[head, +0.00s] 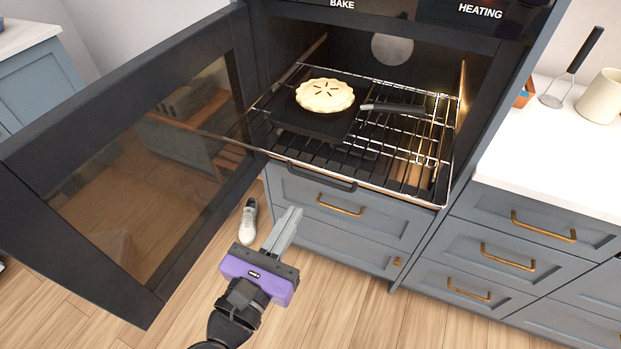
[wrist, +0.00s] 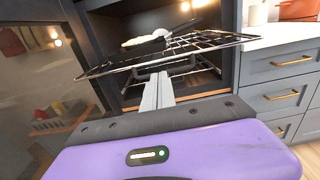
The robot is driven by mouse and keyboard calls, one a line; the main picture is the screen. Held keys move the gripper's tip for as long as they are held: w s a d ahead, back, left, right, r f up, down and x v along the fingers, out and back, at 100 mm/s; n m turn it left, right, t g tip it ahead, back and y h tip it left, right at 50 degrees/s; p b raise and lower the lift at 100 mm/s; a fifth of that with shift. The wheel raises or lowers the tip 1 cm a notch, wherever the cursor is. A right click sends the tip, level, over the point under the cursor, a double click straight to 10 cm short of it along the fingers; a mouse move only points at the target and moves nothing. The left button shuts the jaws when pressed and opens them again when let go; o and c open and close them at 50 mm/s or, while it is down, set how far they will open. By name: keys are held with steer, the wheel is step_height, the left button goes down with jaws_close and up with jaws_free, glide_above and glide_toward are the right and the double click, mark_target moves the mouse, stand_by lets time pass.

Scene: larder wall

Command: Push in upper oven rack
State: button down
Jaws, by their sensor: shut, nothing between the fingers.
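The upper oven rack (head: 400,193) is a wire rack that sticks out of the open oven cavity. A pie (head: 325,95) sits on a dark flat tray or pan (head: 318,126) on the rack, with a dark handle pointing right. A black bar handle (head: 322,178) hangs below the rack's front edge; I cannot tell which part it belongs to. My gripper (head: 293,212) is shut and empty, in front of and lower than the rack. In the wrist view, the fingertips (wrist: 160,82) point toward the black handle, with the rack's rim (wrist: 220,43) above them.
The oven door (head: 130,165) stands wide open at the left. Drawers (head: 340,205) lie below the oven, and a white counter (head: 560,135) with a mug (head: 602,97) is at the right. A shoe (head: 248,222) is on the floor near my gripper.

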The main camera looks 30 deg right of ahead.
mark_target(358, 102)
steer(key=p+x, duration=0.1)
steer(key=x, duration=0.8)
steer(key=shift+d+p, duration=0.25)
steer(key=shift+p, duration=0.1)
steer(key=shift+w, duration=0.15)
steer(key=b+x, duration=0.4)
steer(key=x, duration=2.2)
steer(key=shift+d+f, duration=0.1)
steer(key=shift+d, duration=0.1)
steer(key=shift+w+d+b, duration=0.2)
steer(key=shift+w+b, duration=0.05)
steer(key=shift+b, duration=0.05)
steer(key=shift+d, duration=0.15)
steer(key=shift+d+r, duration=0.15)
steer(key=shift+r, duration=0.1)
